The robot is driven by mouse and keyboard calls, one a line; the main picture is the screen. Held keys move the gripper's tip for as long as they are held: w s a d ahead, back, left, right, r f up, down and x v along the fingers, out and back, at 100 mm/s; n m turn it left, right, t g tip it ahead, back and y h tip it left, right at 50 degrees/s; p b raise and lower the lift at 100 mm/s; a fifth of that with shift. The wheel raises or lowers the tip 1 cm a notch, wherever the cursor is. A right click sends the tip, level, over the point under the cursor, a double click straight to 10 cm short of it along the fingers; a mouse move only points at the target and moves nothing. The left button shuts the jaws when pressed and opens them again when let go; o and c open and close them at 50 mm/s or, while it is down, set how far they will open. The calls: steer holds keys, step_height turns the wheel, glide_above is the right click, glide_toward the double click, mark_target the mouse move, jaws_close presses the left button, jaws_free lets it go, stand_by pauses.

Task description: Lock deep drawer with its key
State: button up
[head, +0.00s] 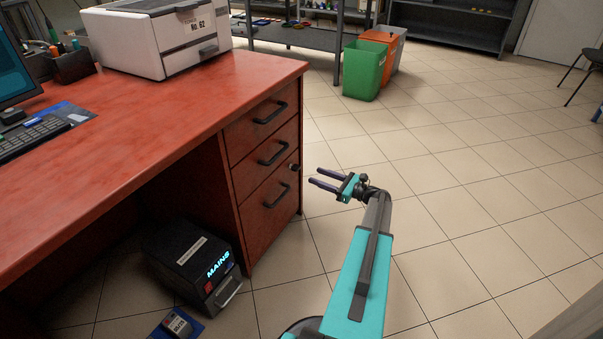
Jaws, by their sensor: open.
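The deep drawer (268,212) is the lowest and tallest of three drawers in the red desk, and it looks closed. A small dark lock or key piece (293,167) sits at the drawer's upper right corner; whether it is a key in a lock is too small to tell. The drawer's black bar handle (278,195) is below and left of it. My gripper (313,176) is open and empty, with its two dark fingers pointing left toward that small piece, apart from it.
The upper drawers (262,123) look closed. A black box marked MAINS (185,262) stands under the desk, with a blue item (178,325) in front. A printer (158,35) is on the desk (170,125). Bins (362,70) stand behind. The tiled floor (480,200) at right is clear.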

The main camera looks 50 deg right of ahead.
mark_target(299, 169)
steer(key=b+x, duration=0.2)
steer(key=x, duration=0.6)
steer(key=shift+w, duration=0.2)
steer(key=c, duration=1.1)
steer(key=shift+o, duration=0.2)
